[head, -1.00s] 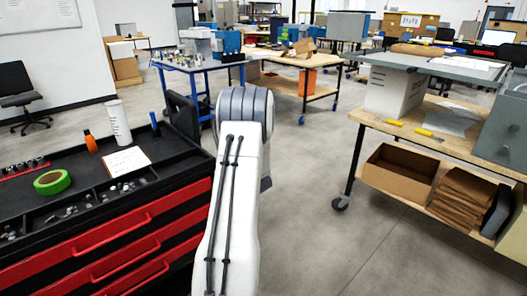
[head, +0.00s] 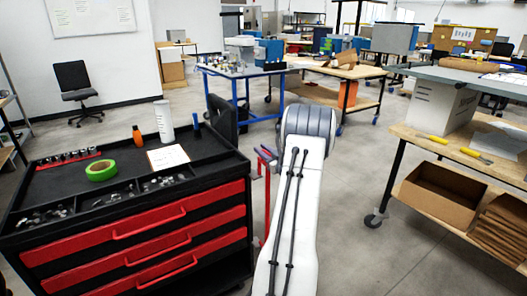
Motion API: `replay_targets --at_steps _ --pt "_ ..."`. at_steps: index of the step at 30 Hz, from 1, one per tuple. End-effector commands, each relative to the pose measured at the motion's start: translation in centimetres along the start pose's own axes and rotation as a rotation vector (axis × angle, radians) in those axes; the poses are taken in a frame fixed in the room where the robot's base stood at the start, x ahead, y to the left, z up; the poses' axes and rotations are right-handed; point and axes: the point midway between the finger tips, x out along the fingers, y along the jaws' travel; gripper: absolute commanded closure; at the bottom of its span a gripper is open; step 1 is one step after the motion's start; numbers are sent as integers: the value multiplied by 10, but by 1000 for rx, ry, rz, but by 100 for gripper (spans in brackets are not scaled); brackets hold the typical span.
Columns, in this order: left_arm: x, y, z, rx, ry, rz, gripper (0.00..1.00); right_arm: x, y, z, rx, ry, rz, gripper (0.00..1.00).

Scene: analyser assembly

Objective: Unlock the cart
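The cart is most likely the black tool cart with red drawers (head: 135,243) at the left of the head view. Its drawers look shut, and no lock can be made out on it. My white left arm rises from the bottom centre, to the right of the cart. Small dark finger-like parts beside its rounded joint look like my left gripper (head: 266,157). They are near the cart's right side, above a thin upright red bar (head: 266,205). Whether they touch the bar or are open is unclear. My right gripper is not in view.
Green tape (head: 101,170), a white bottle (head: 164,121), an orange bottle (head: 138,134) and a paper sheet (head: 168,157) are on the cart top. A wooden bench (head: 450,150) stands at right. Grey floor (head: 350,180) is clear between.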

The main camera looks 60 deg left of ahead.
Motion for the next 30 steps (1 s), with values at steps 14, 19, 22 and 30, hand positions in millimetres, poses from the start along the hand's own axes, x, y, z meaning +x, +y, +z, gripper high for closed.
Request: replay_targets --at_steps 14,19,22,30 --pt "-8 1 -1 -1 2 2 55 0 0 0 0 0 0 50" --pt "-37 2 0 0 0 4 55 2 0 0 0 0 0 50" --pt "-58 2 0 0 1 5 55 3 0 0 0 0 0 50" --pt "-98 2 -1 -2 2 4 55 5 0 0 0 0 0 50"
